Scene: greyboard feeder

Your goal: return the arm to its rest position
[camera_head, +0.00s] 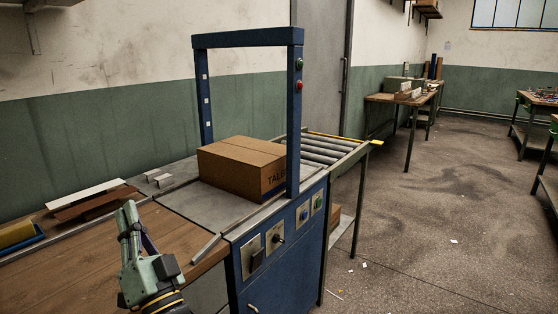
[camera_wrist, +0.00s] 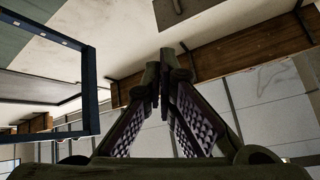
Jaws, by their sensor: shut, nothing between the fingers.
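My gripper (camera_head: 128,212) is at the lower left of the head view, above the wooden bench top and left of the blue machine. It points up and holds nothing. In the wrist view my gripper (camera_wrist: 160,65) shows its two fingers meeting at the tips, with the wall and ceiling beyond. My arm shows below the gripper, at the bottom of the head view.
A cardboard box (camera_head: 240,167) sits under the blue frame (camera_head: 249,38) of the machine. A roller conveyor (camera_head: 325,148) runs out behind it. The wooden bench (camera_head: 145,240) carries several boards (camera_head: 85,195). Open floor (camera_head: 440,215) lies to the right.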

